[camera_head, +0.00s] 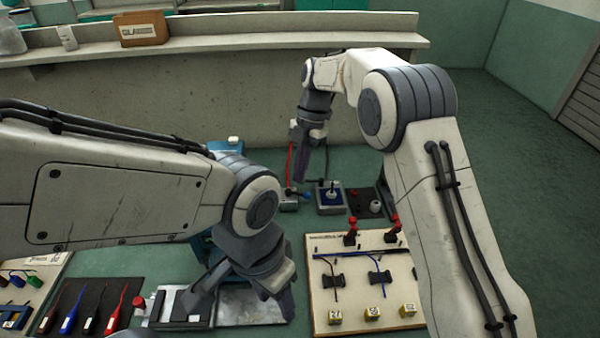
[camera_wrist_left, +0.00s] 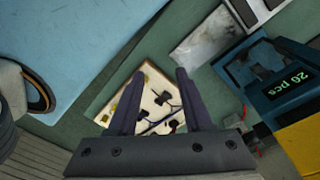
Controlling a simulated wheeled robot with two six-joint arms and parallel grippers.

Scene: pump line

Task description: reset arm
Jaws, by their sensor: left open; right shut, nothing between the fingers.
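My left gripper (camera_head: 245,298) hangs in the lower middle of the head view with its fingers spread and nothing between them. The left wrist view shows the same open fingers (camera_wrist_left: 158,85), with a cream board (camera_wrist_left: 152,98) beyond them. My right gripper (camera_head: 302,165) is farther back, pointing down, with its dark fingers closed together and empty. It is close to a small red-levered device (camera_head: 289,200), and I cannot tell whether they touch.
The cream board (camera_head: 356,302) carries wires, red-topped parts and yellow numbered blocks. A blue-topped box (camera_head: 330,200) sits behind it. A dark mat (camera_head: 88,300) with several coloured tools lies at lower left. A ledge (camera_head: 230,47) runs behind.

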